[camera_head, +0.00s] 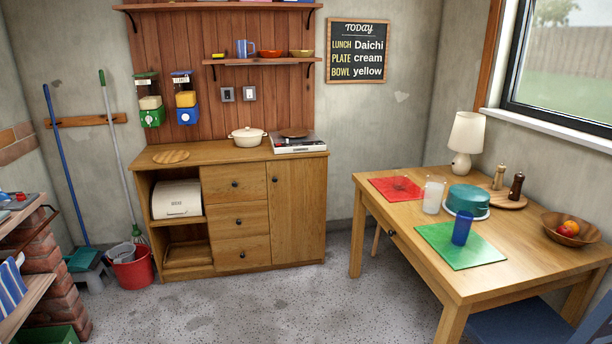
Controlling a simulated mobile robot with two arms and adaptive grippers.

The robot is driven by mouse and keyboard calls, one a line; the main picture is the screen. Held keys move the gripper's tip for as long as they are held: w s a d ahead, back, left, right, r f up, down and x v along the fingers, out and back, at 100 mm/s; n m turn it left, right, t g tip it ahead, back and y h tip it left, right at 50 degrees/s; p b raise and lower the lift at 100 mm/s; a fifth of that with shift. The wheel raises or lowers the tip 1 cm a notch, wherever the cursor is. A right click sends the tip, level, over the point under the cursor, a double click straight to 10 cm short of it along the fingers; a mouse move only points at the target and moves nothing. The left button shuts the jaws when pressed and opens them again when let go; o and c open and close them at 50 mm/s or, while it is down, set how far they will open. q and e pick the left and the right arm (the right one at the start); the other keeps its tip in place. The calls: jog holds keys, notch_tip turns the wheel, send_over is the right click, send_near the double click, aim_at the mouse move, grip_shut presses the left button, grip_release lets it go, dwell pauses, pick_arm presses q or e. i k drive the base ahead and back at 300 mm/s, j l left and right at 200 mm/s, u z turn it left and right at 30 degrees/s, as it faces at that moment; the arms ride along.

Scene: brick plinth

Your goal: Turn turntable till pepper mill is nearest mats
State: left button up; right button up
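The round wooden turntable (487,190) lies on the right-hand table, behind and right of a teal pot. Two mills stand on it. The dark brown mill (516,187), probably the pepper mill, is at its right side. The lighter tan mill (499,177) is at its back, left of the dark one. The red mat (390,186) lies at the table's back left, and the green mat (472,258) lies at the front. The lighter mill is farther left, toward the red mat. Neither of my grippers is in view.
The teal pot (468,199) stands between turntable and mats. A frosted tumbler (433,195) stands near the red mat; a blue glass (462,228) stands on the green mat. A white lamp (466,135) is behind, a fruit bowl (588,235) to the right. The floor (270,305) before the table is clear.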

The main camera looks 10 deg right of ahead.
aim_at(499, 198)
jog(key=i+z, duration=0.2)
jog(key=i, duration=0.35)
jog(key=i+z, duration=0.2)
jog(key=i, duration=0.35)
jog(key=i+j+z, duration=0.2)
jog(key=i, duration=0.35)
